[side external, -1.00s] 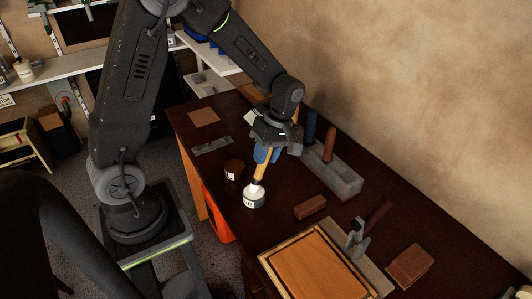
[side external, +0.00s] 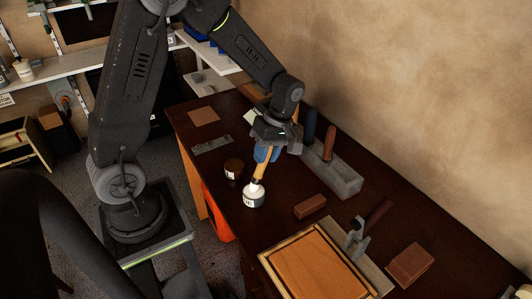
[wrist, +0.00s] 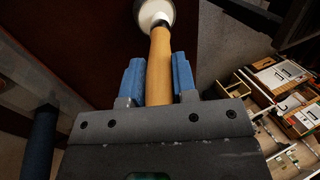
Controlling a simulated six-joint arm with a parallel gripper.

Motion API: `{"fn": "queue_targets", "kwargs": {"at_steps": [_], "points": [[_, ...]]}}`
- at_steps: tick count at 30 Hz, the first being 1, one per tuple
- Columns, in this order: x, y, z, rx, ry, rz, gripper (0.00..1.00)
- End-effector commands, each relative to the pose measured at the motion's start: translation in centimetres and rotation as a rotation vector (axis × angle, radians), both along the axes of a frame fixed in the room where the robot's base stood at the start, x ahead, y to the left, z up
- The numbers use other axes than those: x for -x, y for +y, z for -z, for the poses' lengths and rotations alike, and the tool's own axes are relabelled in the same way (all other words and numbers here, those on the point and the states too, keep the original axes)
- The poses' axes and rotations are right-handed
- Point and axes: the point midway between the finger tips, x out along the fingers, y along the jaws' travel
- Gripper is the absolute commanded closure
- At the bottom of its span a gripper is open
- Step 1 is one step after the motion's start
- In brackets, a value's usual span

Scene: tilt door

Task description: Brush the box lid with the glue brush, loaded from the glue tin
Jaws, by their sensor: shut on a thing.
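The glue brush (side external: 258,174) has a tan wooden handle and points down, slightly tilted. My gripper (side external: 265,154) is shut on its handle. The blue fingers sit on both sides of the handle in the wrist view (wrist: 159,82). The brush's lower end is at the mouth of the white glue tin (side external: 254,201); its bristles are hidden or merge with the white there. The tin's rim also shows at the top of the wrist view (wrist: 144,14). The flat orange-brown wooden panel that looks like the box lid (side external: 315,262) lies in a pale frame at the front of the bench.
A dark brown jar (side external: 233,168) stands just left of the tin. A reddish block (side external: 310,206) lies to the right. A grey trough (side external: 335,178) holding upright handles is behind. A clamp-like tool (side external: 357,238) and another block (side external: 410,264) are right of the panel.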

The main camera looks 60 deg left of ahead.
Motion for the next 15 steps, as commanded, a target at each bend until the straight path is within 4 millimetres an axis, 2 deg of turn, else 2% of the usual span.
{"fn": "queue_targets", "kwargs": {"at_steps": [15], "points": [[0.0,0.0,-3.9,-0.001,-0.002,0.000,0.98]]}}
